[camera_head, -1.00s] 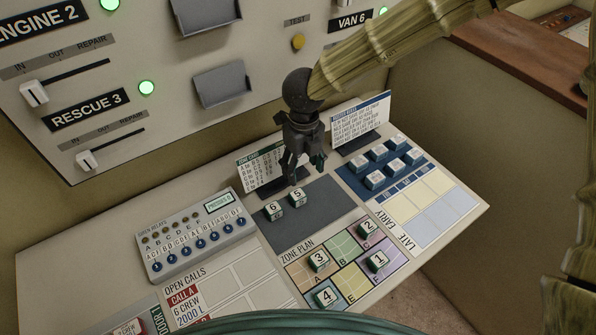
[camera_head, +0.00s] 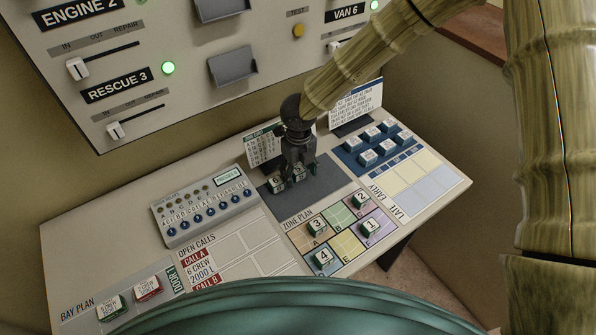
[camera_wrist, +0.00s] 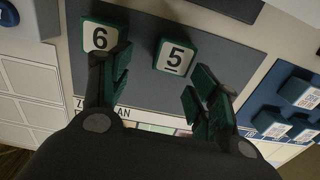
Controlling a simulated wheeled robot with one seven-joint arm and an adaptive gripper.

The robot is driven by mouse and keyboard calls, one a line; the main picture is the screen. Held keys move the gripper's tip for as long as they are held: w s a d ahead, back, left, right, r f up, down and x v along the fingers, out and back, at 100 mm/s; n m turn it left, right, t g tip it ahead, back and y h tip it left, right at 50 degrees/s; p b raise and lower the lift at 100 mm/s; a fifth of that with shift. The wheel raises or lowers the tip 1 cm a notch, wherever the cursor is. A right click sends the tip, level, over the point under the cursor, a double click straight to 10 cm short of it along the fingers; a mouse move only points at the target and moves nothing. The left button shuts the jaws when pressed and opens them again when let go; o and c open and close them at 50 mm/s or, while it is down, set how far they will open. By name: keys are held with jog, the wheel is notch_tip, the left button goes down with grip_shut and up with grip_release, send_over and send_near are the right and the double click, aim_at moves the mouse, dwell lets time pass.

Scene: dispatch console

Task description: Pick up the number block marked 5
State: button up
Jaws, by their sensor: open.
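The block marked 5 (camera_wrist: 175,57) is a white-faced block with a green edge, lying on the dark grey mat (camera_wrist: 235,40). In the wrist view it sits between the lines of my two fingers, just beyond their tips. My gripper (camera_wrist: 160,88) is open and empty. The block marked 6 (camera_wrist: 101,37) lies on the mat to the left, very close to my left finger; I cannot tell whether they touch. In the head view my gripper (camera_head: 298,172) is low over the mat and partly hides block 5 (camera_head: 299,175); block 6 (camera_head: 276,184) shows beside it.
Blocks 1 (camera_head: 370,226), 2 (camera_head: 360,199), 3 (camera_head: 317,227) and 4 (camera_head: 323,258) lie on the zone plan in front. A blue tray (camera_head: 350,158) with several white blocks is at right. An upright card (camera_head: 263,147) stands behind the mat.

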aim_at(300, 170)
jog(key=w+f, duration=0.3)
jog(key=shift+w+d, duration=0.1)
jog(key=shift+s+r, duration=0.25)
jog(key=shift+s, duration=0.1)
jog(key=shift+s+r, duration=0.45)
jog(key=shift+s, duration=0.3)
jog(key=c, duration=0.9)
jog(key=shift+w+f, duration=0.5)
jog(key=shift+c, duration=0.4)
jog(key=shift+s+r, duration=0.2)
jog(key=shift+w, duration=0.1)
